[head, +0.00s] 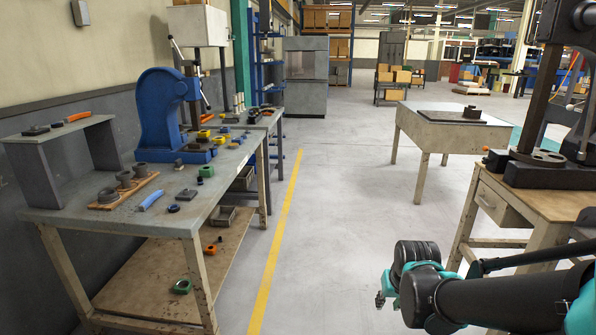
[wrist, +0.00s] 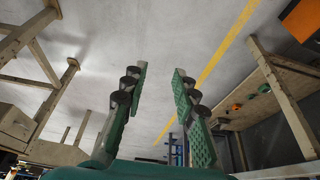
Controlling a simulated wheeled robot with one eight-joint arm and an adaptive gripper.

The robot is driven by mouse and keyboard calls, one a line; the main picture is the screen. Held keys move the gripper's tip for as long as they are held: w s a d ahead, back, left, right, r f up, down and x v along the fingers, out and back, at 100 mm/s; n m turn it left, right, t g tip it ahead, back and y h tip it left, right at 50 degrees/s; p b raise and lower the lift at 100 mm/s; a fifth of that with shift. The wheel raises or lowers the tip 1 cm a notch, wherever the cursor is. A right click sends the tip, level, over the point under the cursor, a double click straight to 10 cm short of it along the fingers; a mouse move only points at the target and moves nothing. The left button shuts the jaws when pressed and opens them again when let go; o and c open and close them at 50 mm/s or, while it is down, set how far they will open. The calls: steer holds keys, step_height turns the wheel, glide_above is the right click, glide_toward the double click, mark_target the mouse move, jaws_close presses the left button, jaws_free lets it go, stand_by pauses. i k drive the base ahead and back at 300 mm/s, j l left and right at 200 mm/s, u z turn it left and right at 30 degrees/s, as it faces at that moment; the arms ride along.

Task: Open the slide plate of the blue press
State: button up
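The blue press (head: 163,110) stands on the left workbench in the head view, at the bench's far side against the wall. A lever with dark knobs (head: 179,52) is at its top. Its slide plate is too small to make out clearly. My gripper (head: 381,299) is low over the floor at the lower right in the head view, far from the press, across the aisle. In the wrist view my gripper (wrist: 156,95) has its two green fingers apart with nothing between them, only floor beyond. The press cannot be clearly made out in the wrist view.
The left workbench (head: 140,218) holds a grey riser (head: 34,172), a wooden block with dark cylinders (head: 124,190), a blue-handled tool (head: 151,199) and small coloured parts. The aisle floor beside the yellow line (head: 275,243) is clear. Another table (head: 448,132) stands beyond.

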mark_target(206, 147)
steer(key=i+u, duration=0.1)
steer(key=i, duration=0.5)
steer(key=i+l+u, duration=0.1)
steer(key=i, duration=0.5)
steer(key=i+l+u, duration=0.1)
steer(key=i, duration=0.55)
steer(key=l, duration=0.1)
